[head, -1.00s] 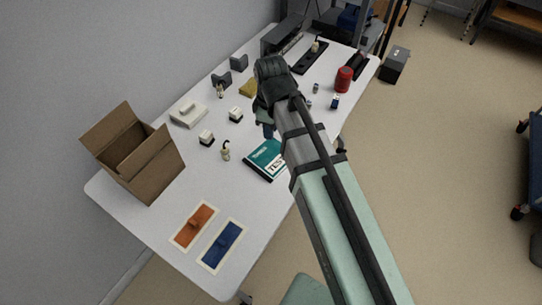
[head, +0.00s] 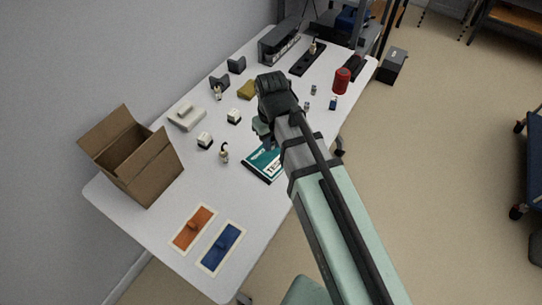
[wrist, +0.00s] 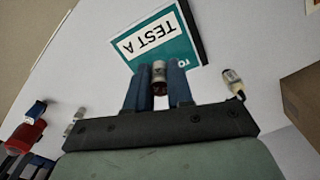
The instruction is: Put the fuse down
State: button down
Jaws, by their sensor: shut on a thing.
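My gripper (wrist: 159,86) shows in the wrist view with its two blue fingers shut on a small fuse (wrist: 159,70). The fuse is a short cylinder with a pale body and a metal end, and it stands out past the fingertips. It overlaps the near edge of the teal and white TEST A booklet (wrist: 152,38) in that view; I cannot tell its height above the table. In the head view my gripper (head: 262,131) is beside the far edge of the booklet (head: 262,162), and the fuse is hidden there.
The white table (head: 180,180) holds an open cardboard box (head: 150,170), orange (head: 188,238) and blue (head: 214,256) panels in front, and a red can (head: 342,81) at the right edge. A small beige-and-black item (head: 224,155) stands left of the booklet. Bare tabletop lies between booklet and panels.

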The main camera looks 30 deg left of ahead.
aim_at(271, 163)
jog(key=shift+f, duration=3.8)
jog(key=shift+f, duration=0.2)
jog(key=c, duration=1)
grip_release()
jog(key=shift+r, duration=0.15)
jog(key=shift+r, duration=6.05)
jog(key=shift+o, duration=0.5)
